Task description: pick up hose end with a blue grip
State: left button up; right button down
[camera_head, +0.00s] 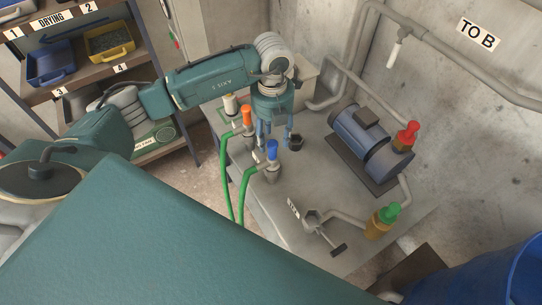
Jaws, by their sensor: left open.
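The hose end with a blue grip (272,150) stands upright on the grey bench, its lower part in a dark grey holder, with a green hose running off the front edge. My left gripper (275,138) points down just above and behind it. Its fingers are apart with nothing clearly between them. I cannot tell whether a finger touches the blue grip. A second hose end with an orange grip (246,116) stands to the left, also on a green hose. My right gripper is not in view.
A small dark cup (296,143) stands right of the gripper. A white-topped piece (230,104) stands behind the orange grip. A blue motor pump (366,138), red-capped and green-capped fittings and pipes fill the bench's right side. A shelf with bins (50,65) is at left.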

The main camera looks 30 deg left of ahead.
aim_at(272, 143)
pick_arm(q)
jog(key=f+p, duration=0.1)
jog(key=f, duration=0.2)
jog(key=shift+s+d+f+p, duration=0.2)
jog(key=shift+s+f+p, duration=0.05)
jog(key=shift+s+p, duration=0.1)
jog(key=shift+f, duration=0.35)
jog(key=shift+w, duration=0.1)
grip_shut()
